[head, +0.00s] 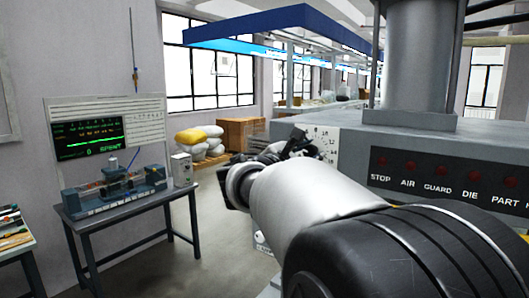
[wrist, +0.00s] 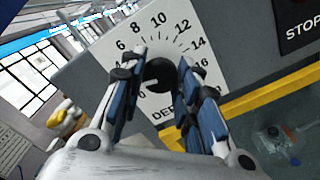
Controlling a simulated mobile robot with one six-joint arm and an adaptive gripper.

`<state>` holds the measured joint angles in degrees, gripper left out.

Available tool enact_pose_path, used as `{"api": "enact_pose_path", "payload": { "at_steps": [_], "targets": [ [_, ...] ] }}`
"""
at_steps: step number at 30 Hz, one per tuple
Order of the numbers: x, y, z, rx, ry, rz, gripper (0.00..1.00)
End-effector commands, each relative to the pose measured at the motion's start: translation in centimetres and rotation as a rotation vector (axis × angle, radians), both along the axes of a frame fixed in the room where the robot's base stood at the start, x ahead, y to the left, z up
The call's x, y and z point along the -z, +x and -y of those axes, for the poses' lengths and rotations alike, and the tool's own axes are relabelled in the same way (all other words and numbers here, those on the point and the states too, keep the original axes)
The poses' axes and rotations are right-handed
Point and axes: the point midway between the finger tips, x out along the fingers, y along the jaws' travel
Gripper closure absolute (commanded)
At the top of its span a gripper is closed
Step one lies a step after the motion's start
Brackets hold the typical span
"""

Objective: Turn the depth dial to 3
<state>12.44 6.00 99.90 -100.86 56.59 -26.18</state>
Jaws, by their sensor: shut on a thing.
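The depth dial is a black round knob (wrist: 161,75) on a white scale plate (wrist: 112,50) with black numerals. In the wrist view 6, 8, 10, 12, 14 and 16 show, with a 0 at lower left. The low numerals are partly hidden by a finger, and I cannot read the setting. My gripper (wrist: 162,68) has one blue-padded finger on each side of the knob and is shut on it. In the head view the plate (head: 325,136) shows on the grey machine's side, and my dark gripper (head: 292,150) covers the knob.
The grey machine (head: 430,150) carries a dark panel (head: 440,180) labelled STOP, AIR, GUARD, DIE and PART. A yellow strip (wrist: 265,95) runs below the plate in the wrist view. A bench (head: 125,212) with a screen stands at left, with open floor between.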

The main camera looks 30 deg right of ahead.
Motion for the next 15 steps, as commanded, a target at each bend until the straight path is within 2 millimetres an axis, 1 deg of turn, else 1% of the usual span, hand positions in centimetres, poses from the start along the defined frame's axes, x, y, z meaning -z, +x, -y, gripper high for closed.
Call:
{"api": "enact_pose_path", "payload": {
  "at_steps": [6,7,15],
  "targets": [
    [0.03,0.0,0.0,0.0,0.0,0.001,0.94],
    [0.03,0.0,0.0,0.0,0.0,0.001,0.68],
    [0.01,0.0,0.0,0.0,0.0,0.001,0.5]
  ]
}}
